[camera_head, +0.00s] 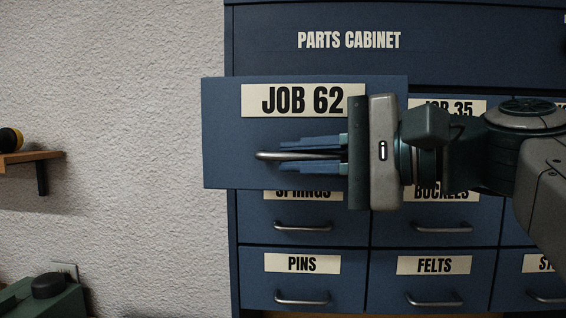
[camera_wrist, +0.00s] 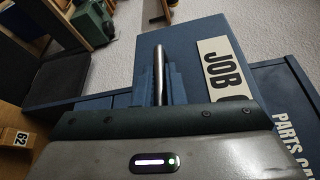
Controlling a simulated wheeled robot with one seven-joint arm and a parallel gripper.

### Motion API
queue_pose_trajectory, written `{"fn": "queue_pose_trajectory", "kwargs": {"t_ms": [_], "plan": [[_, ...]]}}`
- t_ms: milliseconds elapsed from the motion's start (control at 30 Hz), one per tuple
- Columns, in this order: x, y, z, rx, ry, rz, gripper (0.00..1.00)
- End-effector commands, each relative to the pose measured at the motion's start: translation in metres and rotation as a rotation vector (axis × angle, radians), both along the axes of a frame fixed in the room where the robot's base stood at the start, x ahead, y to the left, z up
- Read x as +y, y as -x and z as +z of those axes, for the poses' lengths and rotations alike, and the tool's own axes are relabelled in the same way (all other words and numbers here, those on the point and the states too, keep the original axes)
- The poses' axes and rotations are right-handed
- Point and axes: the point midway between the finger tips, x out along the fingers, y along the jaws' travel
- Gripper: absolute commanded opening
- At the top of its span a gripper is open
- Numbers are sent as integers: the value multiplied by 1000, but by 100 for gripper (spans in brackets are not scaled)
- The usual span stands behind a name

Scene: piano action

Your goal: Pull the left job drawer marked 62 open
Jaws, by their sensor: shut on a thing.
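The JOB 62 drawer (camera_head: 225,125) is a blue front with a white label at the upper left of the parts cabinet (camera_head: 270,20). It stands out from the cabinet face, overlapping the labels below. My gripper (camera_head: 310,155) comes in from the right, its blue fingers shut on the metal bar handle (camera_head: 265,156) of this drawer. The handle's left end shows past the fingertips. In the wrist view, the handle (camera_wrist: 158,70) runs between the fingers, and the drawer front (camera_wrist: 195,35) shows behind it. The drawer's inside is hidden.
Closed drawers marked PINS (camera_head: 302,277) and FELTS (camera_head: 434,280) sit below, with bar handles jutting out. The JOB 35 drawer (camera_head: 480,104) is partly behind my arm. A small wooden shelf (camera_head: 30,157) is on the wall at left.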

Motion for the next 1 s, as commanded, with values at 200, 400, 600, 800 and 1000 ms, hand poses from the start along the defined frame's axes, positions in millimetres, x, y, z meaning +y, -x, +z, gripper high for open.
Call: {"fn": "queue_pose_trajectory", "kwargs": {"t_ms": [200, 400, 600, 800, 1000], "plan": [[-2, 3, -1, 2, 1, -6, 0], [-2, 3, -1, 2, 1, -5, 13], [-1, 3, 0, 1, 1, -5, 32], [-3, 4, 0, 1, 1, -5, 32], [-23, 15, 1, 0, -2, -6, 32]]}}
